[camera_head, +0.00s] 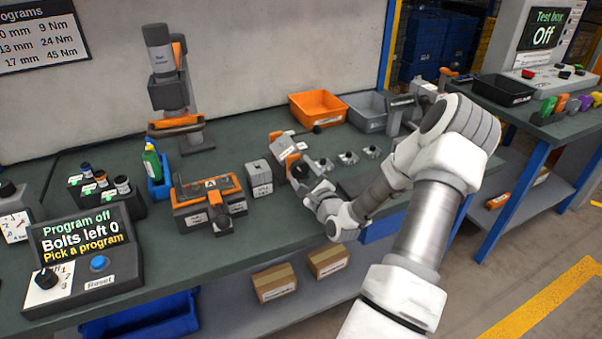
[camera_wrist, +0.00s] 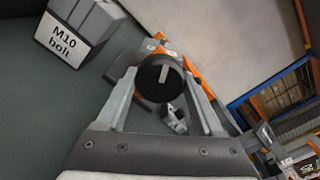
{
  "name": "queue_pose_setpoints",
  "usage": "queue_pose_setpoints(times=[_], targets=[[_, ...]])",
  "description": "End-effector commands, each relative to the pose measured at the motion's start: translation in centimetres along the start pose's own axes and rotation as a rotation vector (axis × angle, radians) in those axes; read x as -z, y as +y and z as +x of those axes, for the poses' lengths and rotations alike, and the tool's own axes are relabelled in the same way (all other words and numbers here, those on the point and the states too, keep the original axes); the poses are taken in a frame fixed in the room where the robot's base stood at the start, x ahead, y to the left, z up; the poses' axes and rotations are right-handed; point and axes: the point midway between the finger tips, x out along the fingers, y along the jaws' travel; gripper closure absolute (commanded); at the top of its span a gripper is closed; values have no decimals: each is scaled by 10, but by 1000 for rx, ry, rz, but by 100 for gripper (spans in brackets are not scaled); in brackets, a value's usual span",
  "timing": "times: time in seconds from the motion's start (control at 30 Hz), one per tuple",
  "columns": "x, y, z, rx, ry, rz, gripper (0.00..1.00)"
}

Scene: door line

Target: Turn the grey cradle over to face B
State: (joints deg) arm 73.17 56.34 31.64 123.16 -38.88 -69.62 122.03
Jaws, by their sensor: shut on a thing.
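A cradle with a light grey labelled plate (camera_head: 284,143) and orange parts stands tilted on the workbench, right of the small grey bolt box. I take it for the grey cradle; no face letter is readable on it. My gripper (camera_head: 303,172) is at its near side. In the wrist view, a round black knob with a pale bar (camera_wrist: 160,78) sits between the fingers of my gripper (camera_wrist: 160,84), which is shut on it. Orange and grey cradle parts (camera_wrist: 188,70) show behind the knob. My gripper and wrist hide the cradle's lower near side.
An orange fixture marked A (camera_head: 208,190) stands to the left. The M10 bolt box (camera_head: 260,180) stands close by, also in the wrist view (camera_wrist: 78,30). Small metal pieces (camera_head: 347,158) lie to the right. An orange bin (camera_head: 318,108) and grey bin (camera_head: 368,112) stand behind.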

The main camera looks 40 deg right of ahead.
Motion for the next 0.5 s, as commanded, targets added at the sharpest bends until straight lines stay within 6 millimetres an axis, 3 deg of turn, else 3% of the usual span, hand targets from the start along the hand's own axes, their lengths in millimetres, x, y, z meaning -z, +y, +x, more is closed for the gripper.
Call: queue_pose_setpoints(times=[0.5], targets=[[2,0,0,0,1,-493,87]])
